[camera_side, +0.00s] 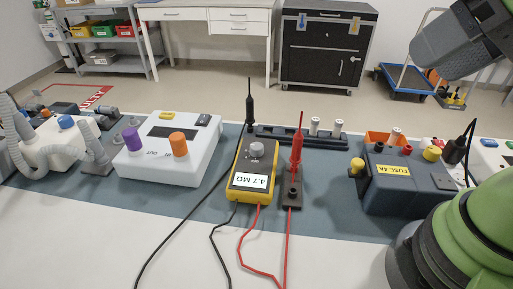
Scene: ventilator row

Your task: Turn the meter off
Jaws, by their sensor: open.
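The meter (238,186) is yellow with a dark face and lies on the grey-blue mat in the middle of the camera_side view. Its grey round dial (256,150) is at the far end of the face. Its lit display (250,181) reads 4.7 MΩ. The dial's pointer is too small to read. Black and red leads run from the meter's near end. A red probe (297,150) stands upright in a dark holder just right of the meter. A black probe (250,112) stands behind it. My gripper is not in view; only my green and grey arm links show at the right.
A white box (150,165) with purple and orange knobs stands left of the meter. A blue-grey fuse box (400,186) stands to the right, close to my arm. A dark rack (290,137) with small cylinders lies behind. The white table front is clear except for leads.

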